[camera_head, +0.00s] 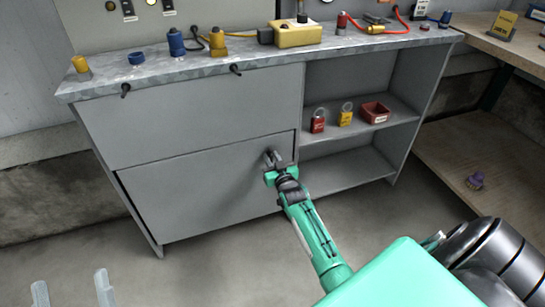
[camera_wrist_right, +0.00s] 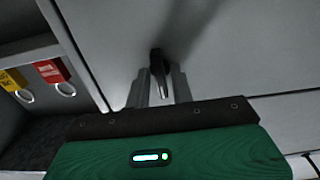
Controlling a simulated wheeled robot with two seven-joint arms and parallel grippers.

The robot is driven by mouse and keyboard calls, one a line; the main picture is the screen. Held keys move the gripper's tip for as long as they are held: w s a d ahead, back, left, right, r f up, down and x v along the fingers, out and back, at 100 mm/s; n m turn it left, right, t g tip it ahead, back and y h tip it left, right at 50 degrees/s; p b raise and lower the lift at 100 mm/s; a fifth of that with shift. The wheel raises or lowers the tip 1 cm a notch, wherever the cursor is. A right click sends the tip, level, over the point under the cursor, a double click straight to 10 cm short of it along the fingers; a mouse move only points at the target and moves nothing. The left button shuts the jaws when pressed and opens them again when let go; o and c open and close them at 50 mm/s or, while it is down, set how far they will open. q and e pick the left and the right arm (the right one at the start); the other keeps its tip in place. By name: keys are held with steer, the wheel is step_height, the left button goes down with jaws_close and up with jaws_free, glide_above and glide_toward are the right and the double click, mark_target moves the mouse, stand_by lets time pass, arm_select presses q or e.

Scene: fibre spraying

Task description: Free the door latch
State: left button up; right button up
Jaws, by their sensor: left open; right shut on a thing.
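The grey lower cabinet door (camera_head: 190,190) is closed under an upper grey panel (camera_head: 190,115). A small black latch (camera_wrist_right: 157,62) is on the door near its edge beside the open shelves. My right gripper (camera_head: 273,157) is at that edge of the door, and in the right wrist view its fingers (camera_wrist_right: 160,92) are shut around the latch. The gripper hides most of the latch in the head view. My left gripper (camera_head: 72,289) is open and empty at the bottom left, over the floor and away from the cabinet.
Two black handles (camera_head: 236,69) stick out at the upper panel's top edge. The shelves beside the door hold a red padlock (camera_head: 318,124), a yellow padlock (camera_head: 346,118) and a red bin (camera_head: 375,112). The floor before the door is clear.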

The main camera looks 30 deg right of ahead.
arm_select(q)
steer(key=shift+w+d+f+g, duration=0.2)
steer(key=shift+f+g, duration=0.2)
steer(key=shift+f, duration=0.2)
arm_select(e)
steer(key=o, duration=0.7)
